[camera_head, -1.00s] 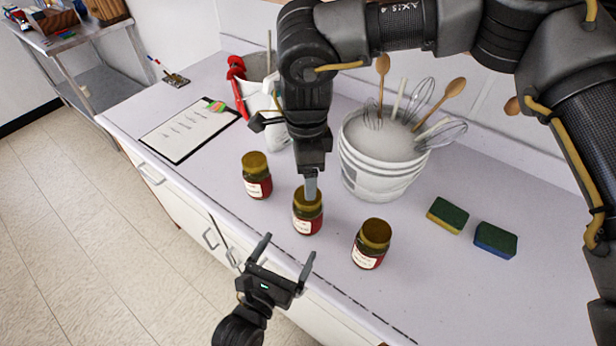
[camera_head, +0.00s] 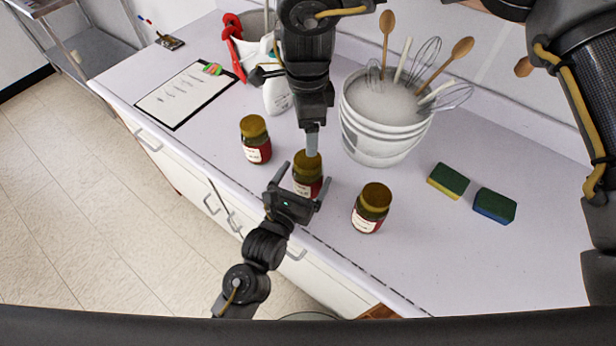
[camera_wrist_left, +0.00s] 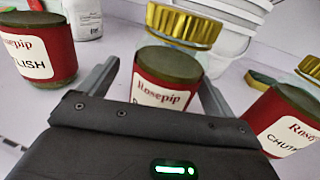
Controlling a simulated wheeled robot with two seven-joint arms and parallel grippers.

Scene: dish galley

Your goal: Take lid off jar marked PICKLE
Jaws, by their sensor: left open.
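The middle jar (camera_head: 307,187) stands upright on the counter between two similar jars, with a gold lid (camera_head: 306,161) on top. In the left wrist view its red label (camera_wrist_left: 160,92) reads "Rosepip"; my gripper body hides nearly all of the word below. My left gripper (camera_head: 307,173) is open, its fingers on either side of this jar; contact is not clear. My right gripper (camera_head: 312,150) points down from above at the back of the gold lid. It is seen edge-on, so its opening and any grip on the lid are unclear.
A left jar (camera_head: 256,146) has a label ending in "LISH" in the wrist view; a right jar (camera_head: 369,211) shows "CHUT". A white bucket (camera_head: 385,135) of utensils, a spray bottle (camera_head: 277,97), a clipboard (camera_head: 180,94) and two sponges (camera_head: 448,181) stand around. The right front counter is clear.

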